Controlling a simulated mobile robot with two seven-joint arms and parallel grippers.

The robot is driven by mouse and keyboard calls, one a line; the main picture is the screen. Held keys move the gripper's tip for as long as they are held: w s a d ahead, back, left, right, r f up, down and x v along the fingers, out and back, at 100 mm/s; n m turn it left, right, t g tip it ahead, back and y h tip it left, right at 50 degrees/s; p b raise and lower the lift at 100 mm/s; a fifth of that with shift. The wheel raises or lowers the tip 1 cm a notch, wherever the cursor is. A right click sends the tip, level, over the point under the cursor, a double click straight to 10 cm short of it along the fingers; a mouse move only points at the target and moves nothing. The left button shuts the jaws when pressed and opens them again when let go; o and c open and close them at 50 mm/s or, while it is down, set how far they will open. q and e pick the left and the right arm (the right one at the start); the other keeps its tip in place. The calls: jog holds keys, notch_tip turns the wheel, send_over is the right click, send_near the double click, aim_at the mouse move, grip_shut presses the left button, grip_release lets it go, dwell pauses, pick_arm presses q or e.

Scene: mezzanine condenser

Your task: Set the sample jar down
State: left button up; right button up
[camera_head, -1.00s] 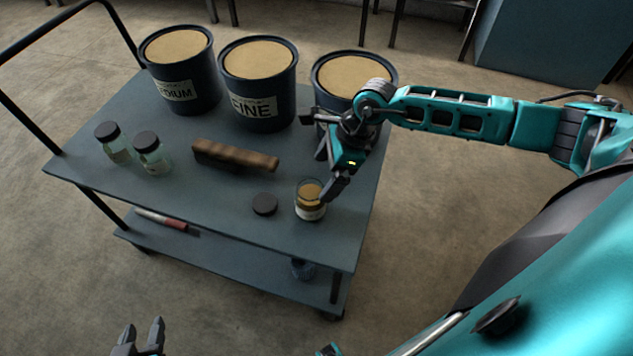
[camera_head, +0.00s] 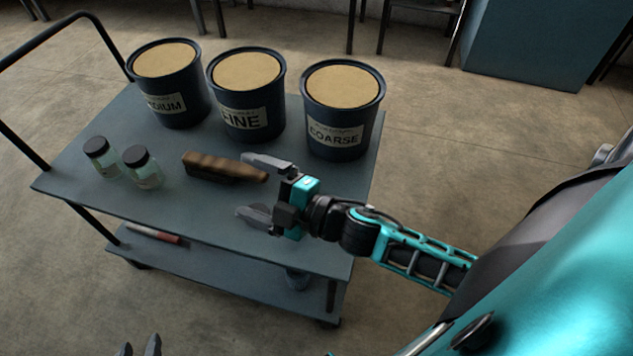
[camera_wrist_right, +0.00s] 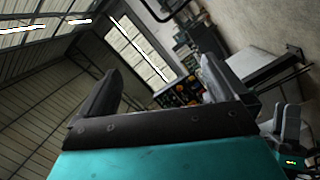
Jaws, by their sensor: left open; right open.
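The open glass jar of sand and its loose dark lid are not visible now; my right arm covers the front right of the cart top where they stood. My right gripper (camera_head: 242,186) is open and empty, held above the cart top with its fingers pointing left beside the brush. Its open fingers also show in the right wrist view (camera_wrist_right: 158,72), with nothing between them. My left gripper (camera_head: 139,347) is open at the bottom edge, mostly cut off. Two lidded glass jars (camera_head: 103,158) (camera_head: 142,168) stand upright on the left of the cart top.
The grey-blue cart top (camera_head: 200,212) also holds a wooden brush (camera_head: 220,167) and three sand buckets along the back: medium (camera_head: 170,85), fine (camera_head: 246,95) and coarse (camera_head: 340,110). A red and white stick (camera_head: 155,235) lies on the lower shelf (camera_head: 210,270).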

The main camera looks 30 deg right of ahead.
jog(key=s+d+f+m+g+h, duration=0.1)
jog(key=s+d+f+m+h, duration=0.1)
jog(key=s+f+m, duration=0.1)
jog(key=s+d+f+m+g+h, duration=0.1)
jog(key=s+d+f+m+h, duration=0.1)
jog(key=f+m, duration=0.3)
jog(key=s+d+f+m+g+h, duration=0.2)
jog(key=s+f+m+h, duration=0.1)
jog(key=s+f+m, duration=0.2)
jog(key=shift+f+m, duration=0.1)
jog(key=shift+m, duration=1.3)
